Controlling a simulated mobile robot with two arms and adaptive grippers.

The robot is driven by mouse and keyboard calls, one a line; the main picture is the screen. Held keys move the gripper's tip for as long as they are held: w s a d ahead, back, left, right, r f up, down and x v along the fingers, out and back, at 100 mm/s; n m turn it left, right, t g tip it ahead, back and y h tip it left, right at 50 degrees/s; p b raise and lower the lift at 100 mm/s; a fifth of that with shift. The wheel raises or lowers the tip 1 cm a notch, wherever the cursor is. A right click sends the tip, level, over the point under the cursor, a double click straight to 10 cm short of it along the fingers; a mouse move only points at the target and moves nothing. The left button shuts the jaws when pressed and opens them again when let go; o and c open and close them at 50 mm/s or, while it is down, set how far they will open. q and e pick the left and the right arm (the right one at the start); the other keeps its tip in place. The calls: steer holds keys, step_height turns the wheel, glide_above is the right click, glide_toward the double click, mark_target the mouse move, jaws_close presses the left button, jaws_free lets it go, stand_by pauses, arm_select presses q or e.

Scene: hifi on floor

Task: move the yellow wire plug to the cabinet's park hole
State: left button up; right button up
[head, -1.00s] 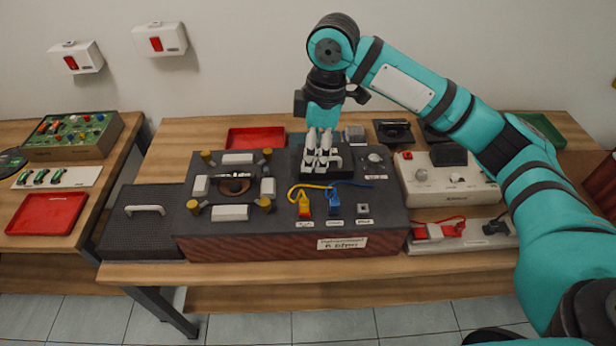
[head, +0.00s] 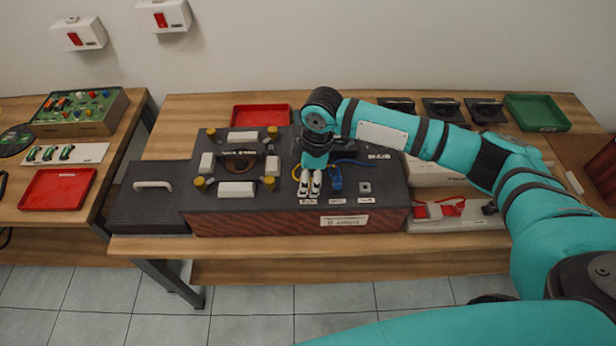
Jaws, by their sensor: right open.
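The dark-topped cabinet (head: 215,217) with wooden sides stands on the bench. My right gripper (head: 310,192) points down at its front, with white fingertips open where the yellow wire's plug stands. The fingers hide most or all of that plug. I cannot tell whether they touch it. A bit of yellow wire (head: 295,172) shows left of the gripper. The blue plug (head: 336,181) stands just right of the fingers, with its blue wire running back. Right of it is a small grey square socket (head: 365,188), apparently the park hole, empty. My left gripper is out of view.
A ring of white blocks and yellow knobs fills the cabinet's left top. A black case (head: 150,205) stands left. A red tray (head: 262,116) lies behind, a green tray (head: 537,112) at back right. My right arm covers the cabinet's back right.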

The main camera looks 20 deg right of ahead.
jaws_close()
steer(key=c, duration=0.6)
jaws_free()
jaws_close()
steer(key=shift+r+p, duration=0.5)
steer(key=shift+p, duration=0.25)
stand_by(0.5)
steer(key=shift+r+p, duration=1.75)
steer(key=shift+p, duration=0.45)
